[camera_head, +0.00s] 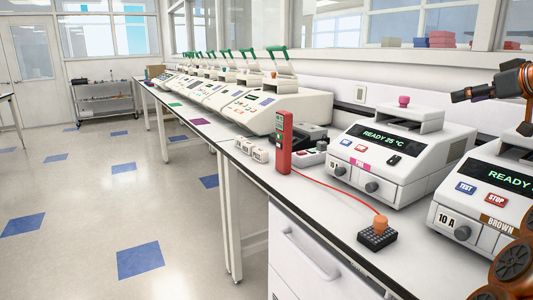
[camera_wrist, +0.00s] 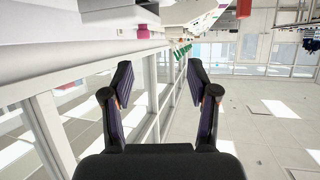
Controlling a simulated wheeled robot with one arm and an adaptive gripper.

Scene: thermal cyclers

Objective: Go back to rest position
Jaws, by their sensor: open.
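My gripper (camera_wrist: 160,85) shows in the wrist view with its two fingers apart and nothing between them. In the head view my gripper (camera_head: 462,94) is at the right edge, raised in front of the windows and above the thermal cyclers, touching nothing. A white thermal cycler labelled pink (camera_head: 395,165) reads "READY 25 °C" and has a pink knob on top. A second cycler labelled brown (camera_head: 480,215) with "10 A" stands at the right, partly cut off by the frame and my arm.
A red handheld device (camera_head: 284,142) stands on the bench, with a red cord to an orange-topped probe in a black block (camera_head: 377,236). Several cyclers with green handles (camera_head: 277,106) line the bench further back. The tiled floor (camera_head: 100,210) at the left is open.

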